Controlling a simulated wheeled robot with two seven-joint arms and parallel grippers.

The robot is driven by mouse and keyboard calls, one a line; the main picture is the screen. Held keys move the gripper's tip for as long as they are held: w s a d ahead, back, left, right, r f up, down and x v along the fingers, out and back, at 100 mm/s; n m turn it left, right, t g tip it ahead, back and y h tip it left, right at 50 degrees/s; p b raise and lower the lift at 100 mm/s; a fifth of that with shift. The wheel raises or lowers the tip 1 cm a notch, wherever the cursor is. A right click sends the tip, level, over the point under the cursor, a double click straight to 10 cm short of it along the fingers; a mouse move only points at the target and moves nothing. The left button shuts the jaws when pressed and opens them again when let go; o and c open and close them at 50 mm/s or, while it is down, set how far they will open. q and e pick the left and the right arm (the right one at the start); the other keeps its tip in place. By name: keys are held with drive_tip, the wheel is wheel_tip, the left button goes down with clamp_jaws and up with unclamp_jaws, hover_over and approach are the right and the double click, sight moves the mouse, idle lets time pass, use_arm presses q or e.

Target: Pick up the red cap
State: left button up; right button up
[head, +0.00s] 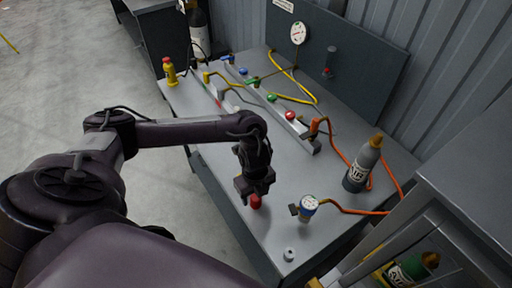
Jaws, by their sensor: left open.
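The red cap (256,202) stands on the grey workbench (240,222) near its front edge. My left gripper (254,194) is directly above the cap, pointing down, with its fingertips at or close around the cap's top. The left gripper is open. Whether the fingers touch the cap cannot be told from this view. My right gripper is not in view.
A gauge (309,203) with an orange hose stands to the right. A grey bottle (364,163) is further right. A rail with coloured knobs (271,98) runs along the bench. A small grey fitting (289,254) sits near the front corner.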

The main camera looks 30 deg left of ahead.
use_arm(q)
wheel_tip(320, 180, down, 3)
drive_tip(key=shift+w+r, duration=0.15)
drive_tip(key=shift+r, duration=0.05)
drive_tip(key=c, duration=1.1)
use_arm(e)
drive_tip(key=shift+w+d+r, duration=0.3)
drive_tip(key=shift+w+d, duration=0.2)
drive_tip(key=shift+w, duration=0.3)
